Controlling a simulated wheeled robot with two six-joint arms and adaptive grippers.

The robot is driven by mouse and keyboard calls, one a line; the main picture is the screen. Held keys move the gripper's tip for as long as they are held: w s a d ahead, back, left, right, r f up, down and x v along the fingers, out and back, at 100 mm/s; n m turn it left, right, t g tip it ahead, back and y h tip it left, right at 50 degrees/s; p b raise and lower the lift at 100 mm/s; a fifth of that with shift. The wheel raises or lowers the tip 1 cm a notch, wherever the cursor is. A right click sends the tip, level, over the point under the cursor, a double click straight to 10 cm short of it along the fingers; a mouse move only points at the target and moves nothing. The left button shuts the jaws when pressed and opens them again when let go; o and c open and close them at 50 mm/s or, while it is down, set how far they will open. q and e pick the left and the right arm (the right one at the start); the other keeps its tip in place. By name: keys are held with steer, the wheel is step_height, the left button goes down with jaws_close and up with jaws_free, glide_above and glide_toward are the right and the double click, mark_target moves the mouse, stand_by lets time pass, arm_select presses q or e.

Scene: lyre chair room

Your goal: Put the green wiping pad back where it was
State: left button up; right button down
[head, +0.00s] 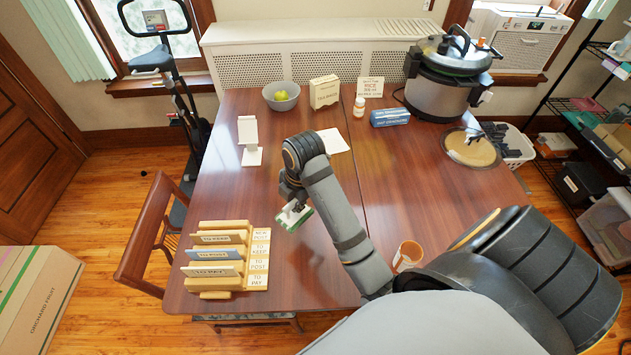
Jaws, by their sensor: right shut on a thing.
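The green wiping pad (299,222) shows as a small white and green block above the middle of the table. My right gripper (293,207) is shut on it, with the arm reaching in from the lower right. The gripper hides part of the pad, and I cannot tell how far it is above the wood. My left gripper is not in view.
A wooden letter rack (218,258) with label cards stands at the near left. A white stand (249,143), paper sheet (333,141), grey bowl (281,97), pressure cooker (449,84), round mat (470,148) and orange cup (408,254) surround clear table (395,180).

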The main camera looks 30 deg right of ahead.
steer(key=shift+s+a+r, duration=0.1)
steer(key=shift+s, duration=0.05)
steer(key=shift+f, duration=0.2)
steer(key=w+d+f+b, duration=0.2)
steer(key=d+f+b, duration=0.1)
steer(key=w+d+f+b, duration=0.3)
steer(key=d, duration=0.1)
steer(key=w+d+f+b, duration=0.2)
steer(key=d+f+b, duration=0.1)
steer(key=d, duration=0.1)
steer(key=shift+w+d+b, duration=0.1)
steer(key=shift+w+b, duration=0.2)
steer(key=shift+b, duration=0.1)
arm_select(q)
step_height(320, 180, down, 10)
arm_select(e)
steer(key=shift+w+d+f, duration=0.1)
steer(key=shift+f, duration=0.8)
steer(key=shift+w+d+f, duration=0.1)
steer(key=shift+f, duration=0.8)
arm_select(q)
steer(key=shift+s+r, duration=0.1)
arm_select(e)
steer(key=shift+f, duration=0.1)
steer(key=c, duration=1.3)
jaws_free()
steer(key=shift+c, duration=0.2)
